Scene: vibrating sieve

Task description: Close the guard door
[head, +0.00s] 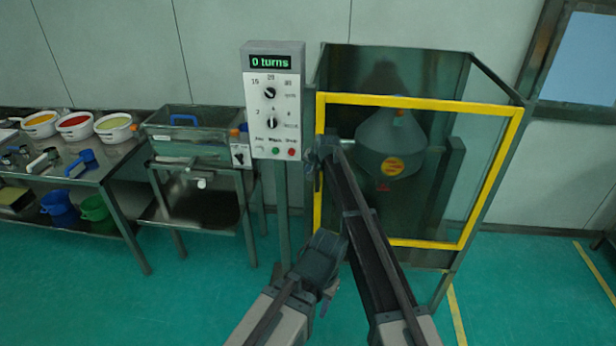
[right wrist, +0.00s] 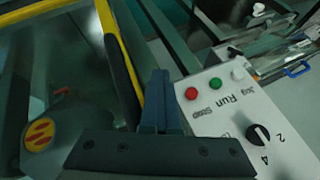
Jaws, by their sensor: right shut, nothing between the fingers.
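The guard door is a clear panel in a yellow frame (head: 420,103) on the front of the dark metal enclosure. It looks in line with the front opening, but I cannot tell whether it is fully against it. My right gripper (head: 322,152) is at the door's left edge, beside the control panel. In the right wrist view its fingers (right wrist: 158,95) are shut and empty, close to the yellow frame (right wrist: 120,55) and a dark bar along it; contact is unclear. My left gripper (head: 322,262) is lower, in front of the enclosure; its jaws are not clear.
The control box (head: 275,95) reads "0 turns" and stands on a post just left of the door. A grey vessel (head: 390,140) is inside the enclosure. Floor in front is clear.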

